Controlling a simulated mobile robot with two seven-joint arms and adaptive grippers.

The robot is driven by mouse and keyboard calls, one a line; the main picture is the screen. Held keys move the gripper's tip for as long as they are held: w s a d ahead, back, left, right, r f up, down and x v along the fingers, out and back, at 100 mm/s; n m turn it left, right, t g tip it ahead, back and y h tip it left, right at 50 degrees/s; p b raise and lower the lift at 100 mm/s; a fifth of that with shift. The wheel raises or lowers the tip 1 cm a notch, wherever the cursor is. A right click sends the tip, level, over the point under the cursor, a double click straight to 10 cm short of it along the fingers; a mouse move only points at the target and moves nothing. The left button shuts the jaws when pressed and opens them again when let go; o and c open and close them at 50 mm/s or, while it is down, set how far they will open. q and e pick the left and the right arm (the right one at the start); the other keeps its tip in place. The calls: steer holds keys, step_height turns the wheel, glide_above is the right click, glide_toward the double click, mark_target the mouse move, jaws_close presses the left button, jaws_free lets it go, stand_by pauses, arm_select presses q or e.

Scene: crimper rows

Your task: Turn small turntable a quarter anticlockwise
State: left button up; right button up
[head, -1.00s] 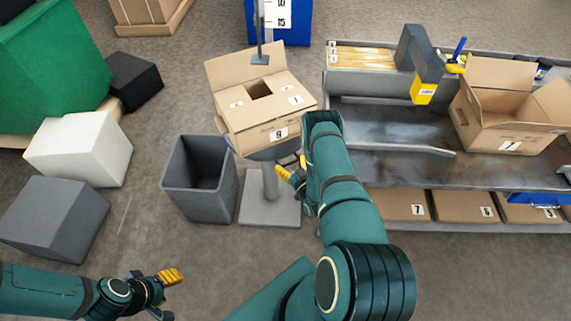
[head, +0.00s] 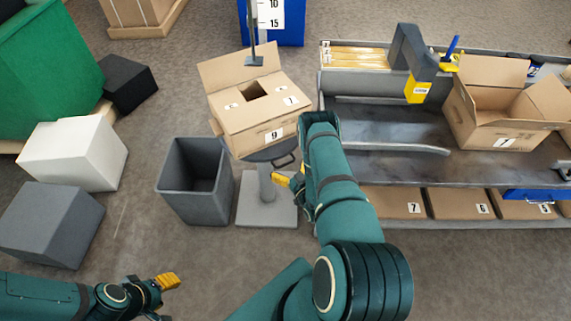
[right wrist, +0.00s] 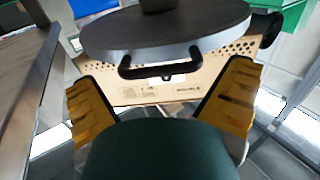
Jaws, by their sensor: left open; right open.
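The small turntable (head: 277,150) is a dark round plate on a grey pedestal with a square base. An open cardboard box marked 9 (head: 255,108) sits on it and hides most of the plate. In the right wrist view the turntable's rim (right wrist: 170,51) fills the top, and its black handle (right wrist: 160,72) hangs at the near edge. My right gripper (right wrist: 160,100) is open, with yellow fingers on both sides, below and short of the handle. In the head view my right gripper (head: 287,181) is partly hidden by my arm. My left gripper (head: 160,295) is open and empty at the lower left.
A grey bin (head: 195,180) stands just left of the pedestal. A metal bench (head: 400,130) with an open box (head: 500,110) is to the right. A white block (head: 72,153) and a grey block (head: 50,222) lie left.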

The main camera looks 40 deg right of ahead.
steer(key=v, duration=1)
